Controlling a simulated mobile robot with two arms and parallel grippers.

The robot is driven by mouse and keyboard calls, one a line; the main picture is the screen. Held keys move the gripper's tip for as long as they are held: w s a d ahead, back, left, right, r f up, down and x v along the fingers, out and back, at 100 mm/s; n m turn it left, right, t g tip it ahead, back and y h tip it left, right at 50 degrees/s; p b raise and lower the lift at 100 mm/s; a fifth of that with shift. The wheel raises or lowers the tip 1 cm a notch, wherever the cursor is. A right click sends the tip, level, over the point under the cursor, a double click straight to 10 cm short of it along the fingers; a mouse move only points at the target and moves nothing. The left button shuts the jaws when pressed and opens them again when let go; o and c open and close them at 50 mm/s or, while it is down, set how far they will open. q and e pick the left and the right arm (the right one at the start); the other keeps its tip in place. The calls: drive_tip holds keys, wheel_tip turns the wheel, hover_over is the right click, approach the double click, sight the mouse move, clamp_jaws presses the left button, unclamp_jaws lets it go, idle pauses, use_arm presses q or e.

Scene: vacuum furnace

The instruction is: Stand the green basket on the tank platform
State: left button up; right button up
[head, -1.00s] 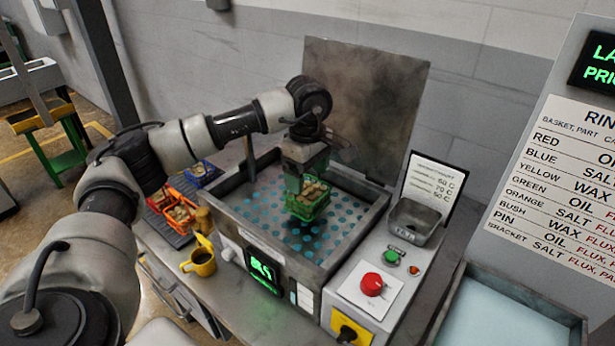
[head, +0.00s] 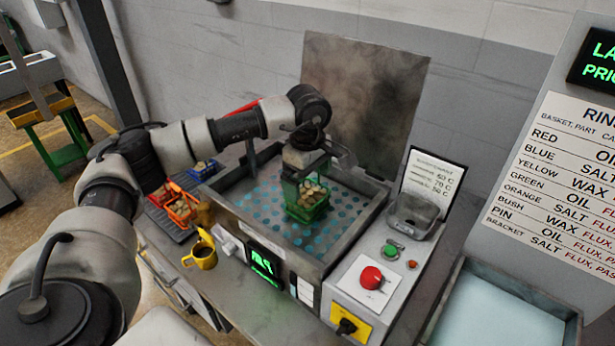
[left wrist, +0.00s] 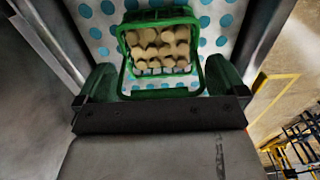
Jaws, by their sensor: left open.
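The green basket (head: 307,203) holds several round tan parts and stands upright on the tank platform (head: 262,207), a pale plate with blue dots inside the open tank. In the left wrist view the basket (left wrist: 160,50) sits between and just beyond my fingers, with its green handle toward me. The dotted platform (left wrist: 100,25) shows around it. My left gripper (head: 303,180) is directly above the basket, pointing down. Its jaws are open, with one finger on each side of the handle (left wrist: 160,92). The basket's underside is hidden. My right gripper is not in view.
The tank's raised lid (head: 365,100) stands behind. Red, orange (head: 182,210) and blue baskets (head: 203,168) stand left of the tank, near a yellow mug (head: 203,255). A control panel with a red knob (head: 371,277) and a grey tray (head: 413,215) are on the right.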

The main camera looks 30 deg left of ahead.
use_arm(q)
drive_tip(key=shift+r, duration=0.35)
wheel_tip(320, 180, up, 11)
drive_tip(key=b, duration=0.3)
drive_tip(key=shift+f+b, duration=0.2)
drive_tip(key=shift+b, duration=0.1)
drive_tip(key=shift+r, duration=0.5)
